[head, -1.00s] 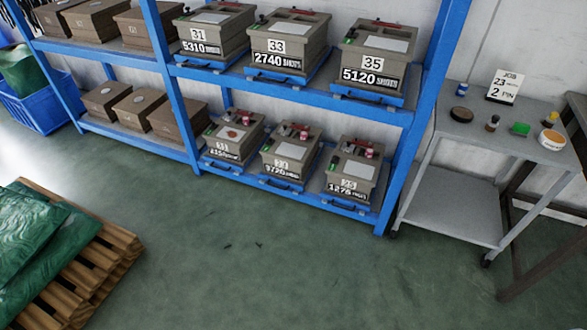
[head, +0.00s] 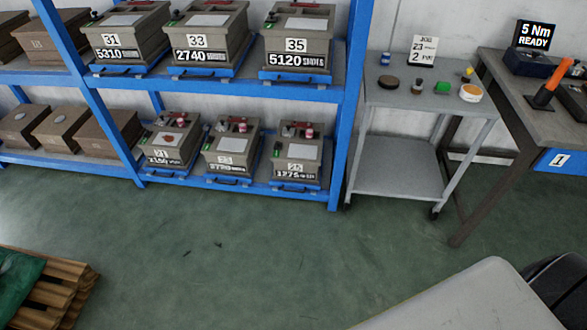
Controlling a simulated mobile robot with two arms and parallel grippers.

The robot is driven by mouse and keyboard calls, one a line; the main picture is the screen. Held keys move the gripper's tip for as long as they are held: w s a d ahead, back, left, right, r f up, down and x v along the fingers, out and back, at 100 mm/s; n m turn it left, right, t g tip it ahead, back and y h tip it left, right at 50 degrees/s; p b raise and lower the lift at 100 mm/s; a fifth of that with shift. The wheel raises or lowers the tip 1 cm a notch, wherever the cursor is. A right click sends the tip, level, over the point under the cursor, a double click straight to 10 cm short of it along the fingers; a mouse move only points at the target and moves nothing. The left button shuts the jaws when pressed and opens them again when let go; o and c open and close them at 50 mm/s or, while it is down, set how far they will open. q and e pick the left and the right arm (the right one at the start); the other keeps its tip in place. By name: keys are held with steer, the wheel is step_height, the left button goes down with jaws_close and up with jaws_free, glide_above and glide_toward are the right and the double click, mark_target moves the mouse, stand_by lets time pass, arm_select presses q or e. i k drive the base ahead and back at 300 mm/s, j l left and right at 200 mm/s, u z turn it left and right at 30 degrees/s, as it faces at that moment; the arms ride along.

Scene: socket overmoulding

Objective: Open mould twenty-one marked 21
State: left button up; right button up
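Several box-shaped grey-brown moulds stand on blue trays in the blue rack. On the lower shelf, the left mould (head: 166,142) has a small blurred label that seems to read 21. It looks closed, with a reddish-brown patch and small red and green parts on top. Beside it stand a middle mould (head: 231,146), its number too blurred to be sure of, and a right mould (head: 297,153), whose label may read 25. Neither of my grippers shows in the head view.
A grey cart (head: 400,165) with small items stands right of the rack, beside a workbench (head: 500,70). A pallet (head: 60,290) lies lower left.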

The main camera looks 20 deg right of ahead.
mark_target(171, 149)
steer(key=i+j+z, duration=0.2)
steer(key=i, duration=0.3)
steer(key=i+j+z, duration=0.15)
steer(key=i+j, duration=0.3)
steer(key=i, duration=0.05)
